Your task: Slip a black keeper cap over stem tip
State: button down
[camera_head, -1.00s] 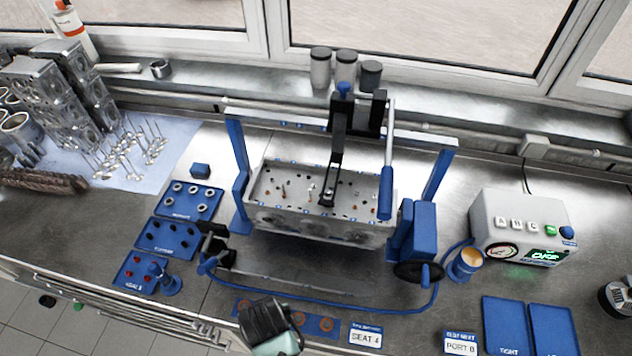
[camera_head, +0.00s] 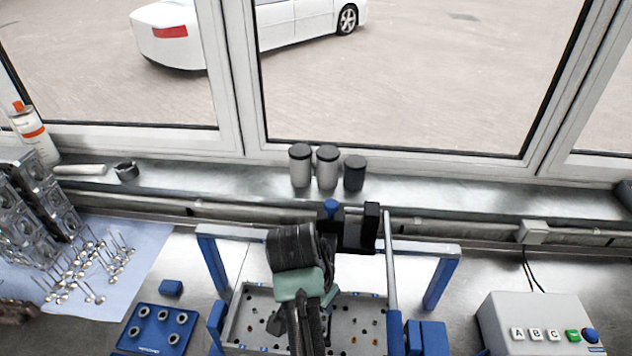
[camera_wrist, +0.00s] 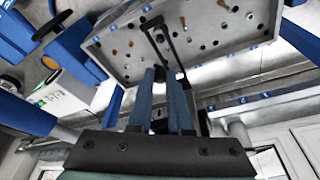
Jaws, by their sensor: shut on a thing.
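My gripper (camera_wrist: 163,76) has its two fingers shut and pointing at the cylinder head in the wrist view. The piece between the fingertips is small and dark, in keeping with the black keeper cap, but it is mostly hidden. The grey cylinder head (camera_wrist: 125,62) has small orange-brown and dark parts across its face; it also shows in the head view (camera_head: 245,325). A black forked press arm (camera_wrist: 168,35) reaches over the head beside the fingertips. In the head view my arm covers the fingertips, and no stem tip can be picked out beneath them.
Blue stand posts (camera_head: 440,284) and a tall grey lever (camera_head: 391,265) flank the head. A blue tray (camera_head: 135,333) of grey rings and loose valves (camera_head: 85,270) lie left. A control box (camera_head: 520,312) stands right. Canisters (camera_head: 327,170) line the sill.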

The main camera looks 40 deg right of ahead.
jog(key=f+b, duration=0.5)
jog(key=shift+s+a+f, duration=0.1)
jog(key=shift+s+f, duration=0.1)
jog(key=shift+f, duration=0.15)
dwell(0.7)
jog(key=shift+a+f+b, duration=0.1)
jog(key=shift+f+b, duration=0.3)
jog(key=shift+f, duration=0.55)
dwell(0.8)
jog(key=c, duration=0.8)
grip_release()
jog(key=shift+o, duration=0.2)
